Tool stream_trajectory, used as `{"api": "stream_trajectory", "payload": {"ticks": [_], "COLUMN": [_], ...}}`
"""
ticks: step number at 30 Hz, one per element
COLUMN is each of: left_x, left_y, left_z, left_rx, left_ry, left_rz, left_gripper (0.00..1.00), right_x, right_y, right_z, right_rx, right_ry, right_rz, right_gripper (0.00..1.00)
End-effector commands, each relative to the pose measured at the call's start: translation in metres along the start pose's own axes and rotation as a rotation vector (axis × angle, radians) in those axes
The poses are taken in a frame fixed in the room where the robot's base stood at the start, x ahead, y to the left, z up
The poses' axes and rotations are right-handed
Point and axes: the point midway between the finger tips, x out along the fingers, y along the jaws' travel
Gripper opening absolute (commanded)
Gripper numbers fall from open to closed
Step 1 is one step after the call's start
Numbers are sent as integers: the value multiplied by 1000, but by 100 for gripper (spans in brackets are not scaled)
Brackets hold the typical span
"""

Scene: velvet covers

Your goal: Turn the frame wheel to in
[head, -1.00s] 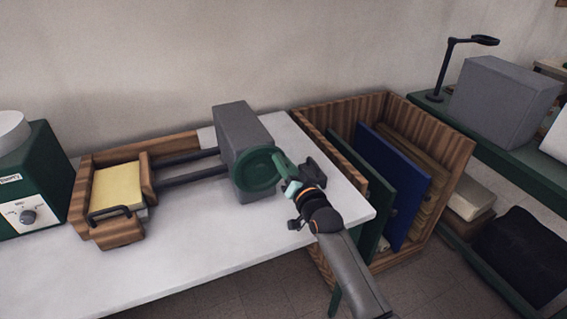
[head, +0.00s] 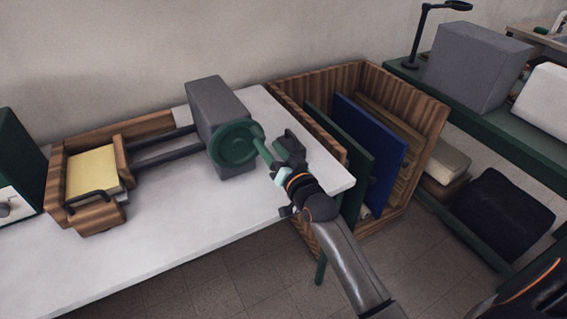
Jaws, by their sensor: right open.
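The frame wheel (head: 232,146) is a round dark green handwheel on the front of a grey box (head: 212,100) on the white table. A lighter green handle (head: 263,152) sticks out from its right side. My right gripper (head: 281,161) is open at the outer end of this handle, with a dark finger above right and a pale green part below left. I cannot tell whether the fingers touch the handle. Two dark rods (head: 163,150) run left from the box to a wooden frame (head: 101,215) holding a yellow block (head: 92,172). No "in" mark is readable. My left gripper is not in view.
A wooden crate (head: 432,122) with upright green (head: 352,166) and blue (head: 372,135) panels stands right of the table, close to my right forearm. A green bench (head: 510,135) with a lamp and grey box is farther right. The white tabletop (head: 170,225) is clear in front.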

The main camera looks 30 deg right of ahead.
Motion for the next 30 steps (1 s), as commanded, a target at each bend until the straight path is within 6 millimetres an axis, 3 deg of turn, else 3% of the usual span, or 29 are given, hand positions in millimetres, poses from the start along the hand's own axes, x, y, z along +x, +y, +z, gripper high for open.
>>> {"api": "stream_trajectory", "payload": {"ticks": [6, 12, 30], "left_x": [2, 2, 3], "left_y": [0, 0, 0], "left_z": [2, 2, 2], "left_rx": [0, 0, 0], "left_ry": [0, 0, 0], "left_rz": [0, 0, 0], "left_gripper": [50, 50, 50], "right_x": [-44, -68, -76], "right_y": [1, 1, 0], "right_z": [1, 1, 0], "right_rx": [0, 0, 0], "right_ry": [-2, -1, 0], "right_rz": [2, 1, 0], "right_gripper": [56, 56, 56]}}
